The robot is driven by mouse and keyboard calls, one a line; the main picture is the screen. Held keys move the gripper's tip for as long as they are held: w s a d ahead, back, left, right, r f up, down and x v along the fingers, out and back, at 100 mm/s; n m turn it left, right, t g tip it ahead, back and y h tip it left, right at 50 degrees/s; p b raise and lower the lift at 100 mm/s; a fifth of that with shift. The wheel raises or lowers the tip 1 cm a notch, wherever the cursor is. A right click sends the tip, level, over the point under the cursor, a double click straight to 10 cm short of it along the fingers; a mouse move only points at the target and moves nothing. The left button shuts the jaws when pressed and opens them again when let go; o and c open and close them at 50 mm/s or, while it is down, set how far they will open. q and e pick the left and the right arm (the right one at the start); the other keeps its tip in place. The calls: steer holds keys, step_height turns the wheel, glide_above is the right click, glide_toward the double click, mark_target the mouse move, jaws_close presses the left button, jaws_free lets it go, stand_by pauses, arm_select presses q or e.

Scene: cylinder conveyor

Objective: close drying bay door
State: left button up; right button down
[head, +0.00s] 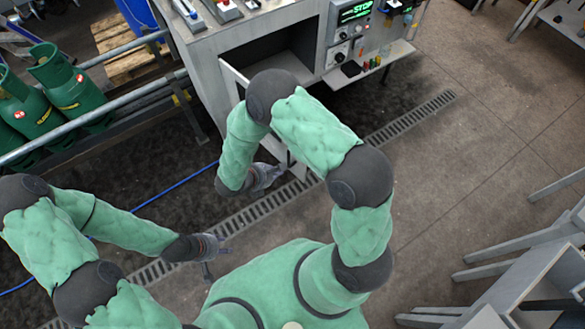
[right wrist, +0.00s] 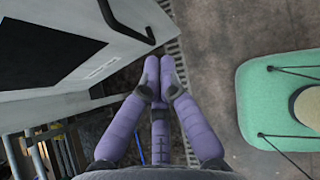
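The drying bay door (head: 233,78) is a pale panel standing open at the grey cabinet's dark bay opening (head: 266,58); my right arm hides much of it. In the right wrist view a white panel with a dark window (right wrist: 45,50) and a black bar handle (right wrist: 128,22) fills the upper left. My right gripper (head: 279,171) is low beside the door's outer end. Its purple fingertips (right wrist: 159,66) are together and empty, appearing close below the handle; contact cannot be told. My left gripper (head: 224,246) is empty over the floor, away from the door; its finger gap is too small to judge.
The cabinet's control panel (head: 352,28) and a small shelf (head: 372,68) are right of the bay. Green gas cylinders (head: 66,84) stand behind a rail (head: 120,97) at left. A floor grate (head: 413,114) crosses the floor. Grey furniture (head: 530,280) stands lower right; floor between is clear.

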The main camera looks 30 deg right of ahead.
steer(key=d+r+b+x, duration=0.2)
steer(key=b+x, duration=0.1)
steer(key=x, duration=0.9)
steer(key=shift+w+d+f+b, duration=0.25)
steer(key=shift+w+d+b, duration=0.05)
steer(key=shift+w, duration=0.15)
